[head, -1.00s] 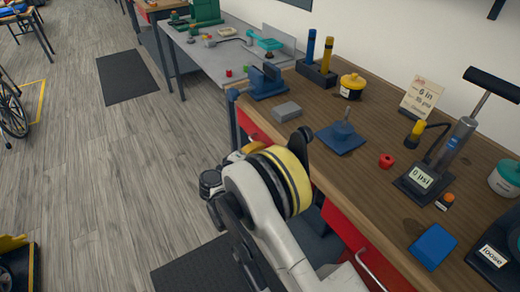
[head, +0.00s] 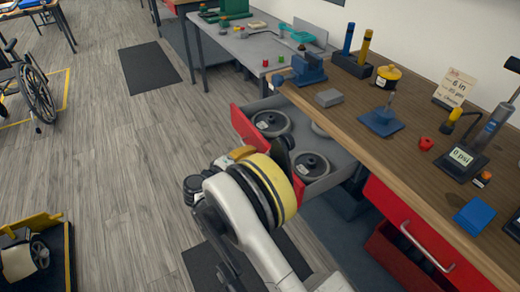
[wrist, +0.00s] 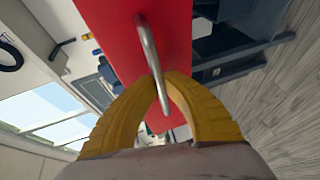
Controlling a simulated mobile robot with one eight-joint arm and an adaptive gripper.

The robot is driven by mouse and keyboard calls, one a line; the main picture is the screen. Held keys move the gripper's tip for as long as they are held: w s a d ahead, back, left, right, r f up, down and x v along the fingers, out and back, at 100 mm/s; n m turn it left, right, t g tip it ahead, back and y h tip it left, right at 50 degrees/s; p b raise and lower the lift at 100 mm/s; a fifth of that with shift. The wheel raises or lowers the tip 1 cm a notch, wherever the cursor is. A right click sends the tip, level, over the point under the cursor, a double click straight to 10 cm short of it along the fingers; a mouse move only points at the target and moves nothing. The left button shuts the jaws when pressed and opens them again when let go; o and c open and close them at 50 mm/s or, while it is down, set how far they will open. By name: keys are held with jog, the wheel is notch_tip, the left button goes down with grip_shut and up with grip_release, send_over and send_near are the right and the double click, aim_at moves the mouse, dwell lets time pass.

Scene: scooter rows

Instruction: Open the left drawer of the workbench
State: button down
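The workbench (head: 410,130) has a wooden top and red drawers. Its left drawer (head: 243,127) stands pulled out, with several dark wheels (head: 271,123) showing on its grey floor. In the wrist view the drawer's red front (wrist: 108,35) and silver bar handle (wrist: 148,45) are close up. The yellow fingers of my gripper (wrist: 163,78) come together around the handle, and the bar runs between their tips.
The right drawer (head: 400,215) is red with a silver handle and looks shut. A blue vise (head: 305,70), a grey block (head: 328,97) and a pump (head: 490,125) stand on the bench. Open floor (head: 110,170) lies to the left, with a wheelchair (head: 35,90) beyond.

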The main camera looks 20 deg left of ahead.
jog(key=s+a, duration=0.8)
jog(key=s, duration=0.2)
jog(key=shift+a, duration=0.4)
jog(key=shift+s, duration=0.1)
jog(key=c, duration=1.5)
grip_release()
jog(key=v, duration=1.2)
